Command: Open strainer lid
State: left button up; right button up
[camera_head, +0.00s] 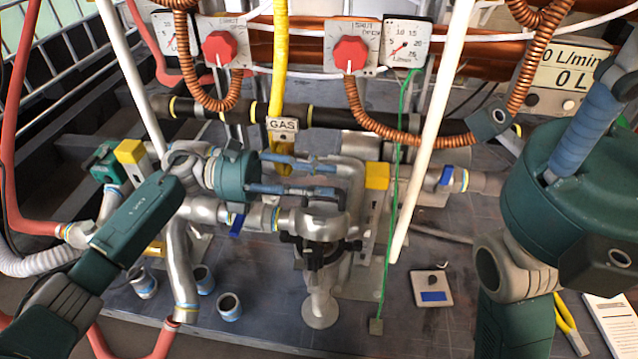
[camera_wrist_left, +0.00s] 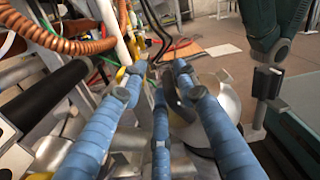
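The strainer appears to be the silver fitting (camera_head: 322,225) with a black clamp around it, low in the middle of the head view. I cannot clearly make out its lid there. In the left wrist view a rounded silver cap (camera_wrist_left: 222,95) shows beside and partly behind the right-hand finger; it may be the lid. My left gripper (camera_head: 333,180) is open, its blue fingers apart and pointing right, above the fitting among the silver pipes. Its fingers also show in the left wrist view (camera_wrist_left: 158,92). I cannot tell whether they touch anything. My right gripper (camera_head: 592,112) is at the right edge, its fingers partly hidden.
A white pole (camera_head: 432,130) rises right of the fitting, beside a thin green cable (camera_head: 389,225). A small square plate (camera_head: 432,288) lies on the grey floor plate, which is fairly clear around it.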

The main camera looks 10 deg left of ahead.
pick_arm(q)
jog(key=shift+f, duration=0.15)
jog(key=shift+a, duration=0.3)
jog(key=a, duration=1.1)
jog(key=shift+a, duration=0.25)
